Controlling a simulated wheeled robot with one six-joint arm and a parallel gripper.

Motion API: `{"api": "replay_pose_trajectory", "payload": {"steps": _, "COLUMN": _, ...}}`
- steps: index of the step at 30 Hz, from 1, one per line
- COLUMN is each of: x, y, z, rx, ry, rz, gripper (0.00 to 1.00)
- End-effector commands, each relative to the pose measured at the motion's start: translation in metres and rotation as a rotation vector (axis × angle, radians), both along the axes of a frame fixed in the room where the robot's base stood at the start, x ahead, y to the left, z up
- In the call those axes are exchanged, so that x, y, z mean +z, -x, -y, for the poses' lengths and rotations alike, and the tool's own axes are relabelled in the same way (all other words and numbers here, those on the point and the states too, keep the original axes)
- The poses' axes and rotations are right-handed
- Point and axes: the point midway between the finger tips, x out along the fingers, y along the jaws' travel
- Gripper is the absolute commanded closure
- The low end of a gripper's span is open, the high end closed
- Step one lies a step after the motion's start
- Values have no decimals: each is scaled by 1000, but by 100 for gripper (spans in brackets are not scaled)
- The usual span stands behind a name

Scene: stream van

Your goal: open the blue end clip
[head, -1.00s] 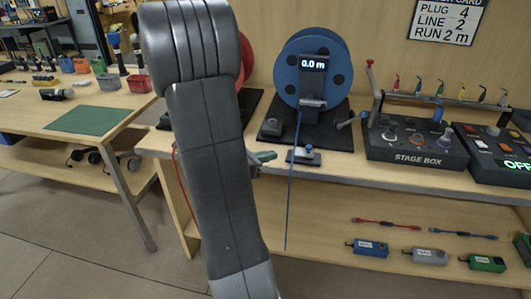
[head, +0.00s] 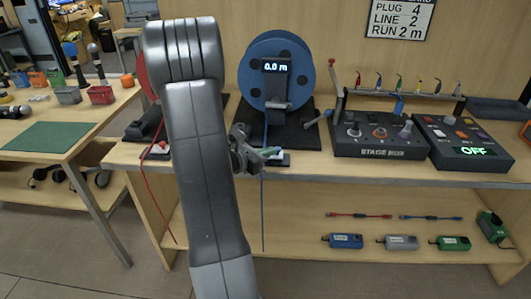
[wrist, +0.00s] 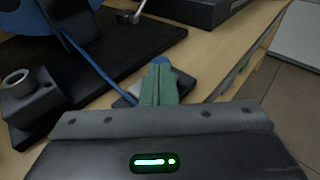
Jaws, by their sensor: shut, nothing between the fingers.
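The blue reel (head: 278,80) stands on a dark base on the bench and its display reads 0.0 m. A blue cable (head: 264,210) hangs from it past the bench's front edge. The blue end clip (head: 284,160) sits at that edge in front of the reel, mostly hidden by my gripper (head: 272,153). In the wrist view, the green fingers of my gripper (wrist: 159,70) are together and lie over the clip. The clip's blue knob (wrist: 182,78) shows just beyond the fingertips, and its dark base (wrist: 126,101) shows beside them. I cannot tell whether they touch.
The stage box (head: 380,135) and a panel reading OFF (head: 462,143) stand to the right. A red reel (head: 147,75) is partly hidden behind my arm. The lower shelf (head: 300,222) holds small coloured boxes and cables. A grey socket block (wrist: 28,90) is left of the fingers.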

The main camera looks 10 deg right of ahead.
Motion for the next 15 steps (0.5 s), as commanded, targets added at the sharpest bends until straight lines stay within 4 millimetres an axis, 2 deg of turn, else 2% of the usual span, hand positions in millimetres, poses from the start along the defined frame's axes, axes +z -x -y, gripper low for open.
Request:
{"api": "replay_pose_trajectory", "payload": {"steps": 7, "x": -2, "y": 0, "z": 2, "rx": 0, "ry": -1, "rz": 2, "gripper": 100}}
{"api": "replay_pose_trajectory", "payload": {"steps": 15, "x": -5, "y": -1, "z": 14, "rx": -1, "ry": -1, "rz": 4, "gripper": 100}}
